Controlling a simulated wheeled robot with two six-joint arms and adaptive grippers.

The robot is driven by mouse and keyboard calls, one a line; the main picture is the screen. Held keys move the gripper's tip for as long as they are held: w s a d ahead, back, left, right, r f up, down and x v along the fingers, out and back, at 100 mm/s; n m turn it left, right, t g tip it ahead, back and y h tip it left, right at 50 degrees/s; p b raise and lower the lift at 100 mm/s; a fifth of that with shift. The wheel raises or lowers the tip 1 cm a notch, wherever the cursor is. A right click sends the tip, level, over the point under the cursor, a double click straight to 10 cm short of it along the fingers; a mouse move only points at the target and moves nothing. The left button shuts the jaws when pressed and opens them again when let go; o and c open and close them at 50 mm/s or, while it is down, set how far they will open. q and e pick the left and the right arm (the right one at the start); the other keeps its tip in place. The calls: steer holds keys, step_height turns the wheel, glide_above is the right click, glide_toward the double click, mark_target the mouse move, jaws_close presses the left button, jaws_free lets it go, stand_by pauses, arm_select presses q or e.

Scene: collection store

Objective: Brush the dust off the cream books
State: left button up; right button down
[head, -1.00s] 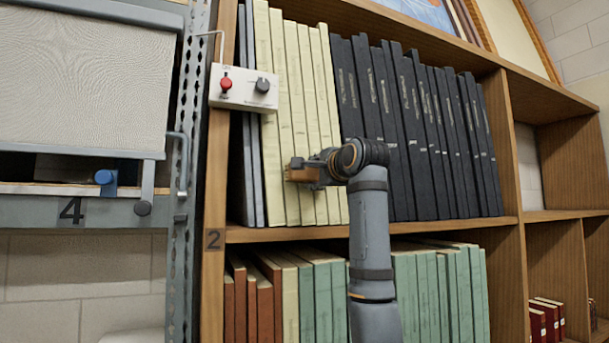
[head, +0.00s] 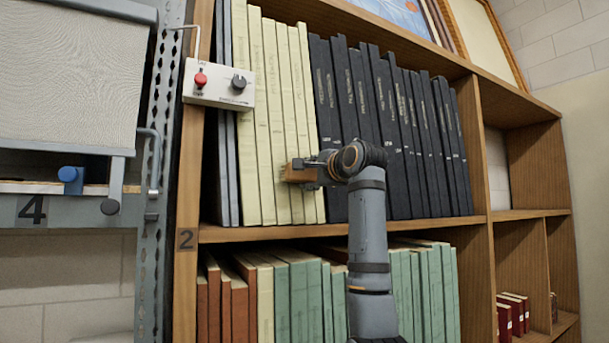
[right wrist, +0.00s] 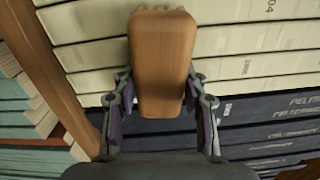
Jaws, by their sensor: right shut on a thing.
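The cream books (head: 273,90) stand upright in a row on the upper shelf, left of the dark books; they also show in the right wrist view (right wrist: 235,38). My right gripper (head: 314,170) is shut on a wooden brush block (right wrist: 162,60), which also shows in the head view (head: 297,173). The block is in front of the lower part of the cream spines. No dust stands out clearly on the spines. My left gripper is not in view.
A control box (head: 218,84) with a red button and dark knob is fixed at the upright, left of the cream books. Dark books (head: 390,130) fill the shelf to the right. Green books (head: 305,300) stand below. A grey metal rack (head: 65,215) is at left.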

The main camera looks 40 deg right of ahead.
steer(key=shift+s+d, duration=0.2)
steer(key=shift+d, duration=0.6)
steer(key=shift+s+d, duration=0.15)
steer(key=shift+d, duration=0.6)
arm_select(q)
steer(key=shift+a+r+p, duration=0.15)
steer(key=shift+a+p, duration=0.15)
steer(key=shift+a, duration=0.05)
arm_select(e)
steer(key=shift+s+d+r, duration=0.25)
steer(key=shift+d+r, duration=0.15)
steer(key=shift+d, duration=0.1)
steer(key=shift+a+f, duration=0.1)
steer(key=shift+a, duration=0.05)
steer(key=shift+w+a+f+b, duration=0.2)
steer(key=shift+f+b, duration=0.05)
steer(key=shift+b, duration=0.2)
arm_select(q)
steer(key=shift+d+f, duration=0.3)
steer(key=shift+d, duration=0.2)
arm_select(e)
steer(key=shift+s, duration=0.15)
steer(key=shift+s, duration=0.1)
